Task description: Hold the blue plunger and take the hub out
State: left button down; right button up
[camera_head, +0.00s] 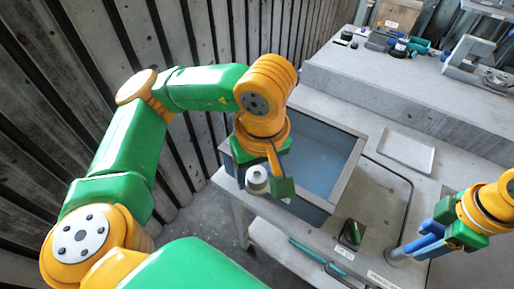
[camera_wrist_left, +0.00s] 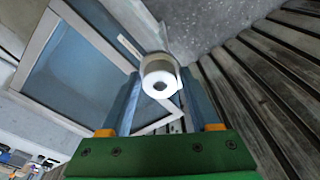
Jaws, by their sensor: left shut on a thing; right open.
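A whitish-grey, short cylindrical hub (camera_head: 257,181) with a dark centre hole hangs in the head view over the front left corner of the blue bin. It also shows in the left wrist view (camera_wrist_left: 156,70), between the two fingers. My left gripper (camera_head: 263,172) is shut on the hub, clear of the table. My right gripper (camera_head: 428,238) is open at the right, low over the table. Blue pieces show at its fingers, with a grey round piece (camera_head: 395,257) at their left end. I cannot tell the blue plunger apart from the fingers there.
The blue bin (camera_head: 345,172) with a grey rim stands on the table beside my left gripper. A white tray (camera_head: 407,150) lies behind right. A green-and-black block (camera_head: 352,234) sits near the front edge. Several small items lie on the raised back bench. A slatted wall stands left.

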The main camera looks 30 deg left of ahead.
notch_tip(320, 180, up, 12)
jog(key=shift+r, duration=0.1)
dwell(0.5)
